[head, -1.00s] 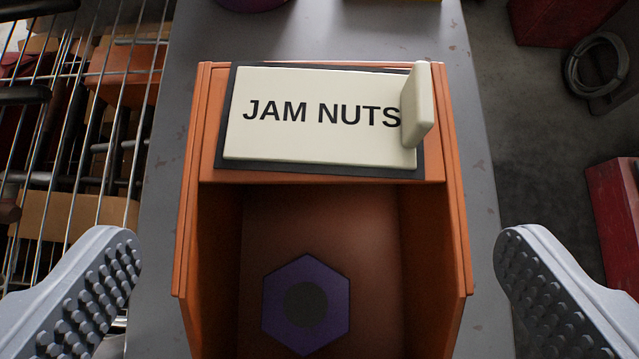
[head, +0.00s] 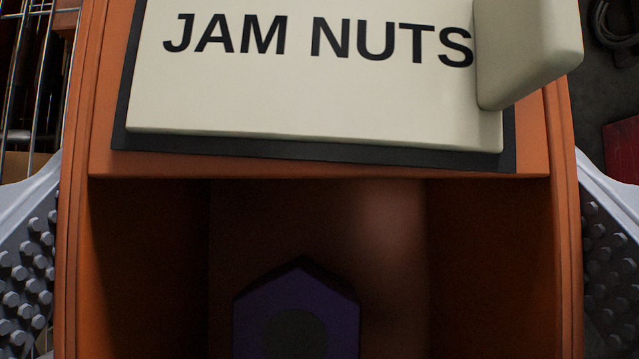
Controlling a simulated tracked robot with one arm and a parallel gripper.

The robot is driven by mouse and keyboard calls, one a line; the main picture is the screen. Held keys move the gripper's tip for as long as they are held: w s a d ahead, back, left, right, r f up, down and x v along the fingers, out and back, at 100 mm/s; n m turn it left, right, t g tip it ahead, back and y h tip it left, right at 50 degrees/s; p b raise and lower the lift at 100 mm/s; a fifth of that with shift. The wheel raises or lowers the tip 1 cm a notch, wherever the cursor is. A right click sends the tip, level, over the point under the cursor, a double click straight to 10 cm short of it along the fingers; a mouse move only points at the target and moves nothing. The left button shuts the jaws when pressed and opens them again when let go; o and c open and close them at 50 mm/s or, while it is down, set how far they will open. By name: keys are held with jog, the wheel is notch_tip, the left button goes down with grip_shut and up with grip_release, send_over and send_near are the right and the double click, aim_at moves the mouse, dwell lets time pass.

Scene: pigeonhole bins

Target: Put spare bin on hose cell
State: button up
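An orange bin (head: 330,168) fills most of the view, close below the camera. Its front carries a cream plate (head: 310,105) reading "JAM NUTS" on a dark backing, with a cream upright tab (head: 530,45) at the plate's right end. A purple hexagonal nut shape with a dark round centre (head: 297,310) shows inside the bin. My gripper (head: 320,255) is open, one studded grey finger on each side of the bin. The bin's side walls partly hide both fingers; contact cannot be told. I see no cell marked for hose.
Metal wire racking (head: 35,75) stands at the left. At the upper right, a dark coil (head: 612,30) and a red object (head: 622,150) show on or near the grey floor.

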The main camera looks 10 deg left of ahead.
jog(key=c, duration=0.7)
jog(key=shift+c, duration=0.2)
jog(key=shift+r, duration=0.2)
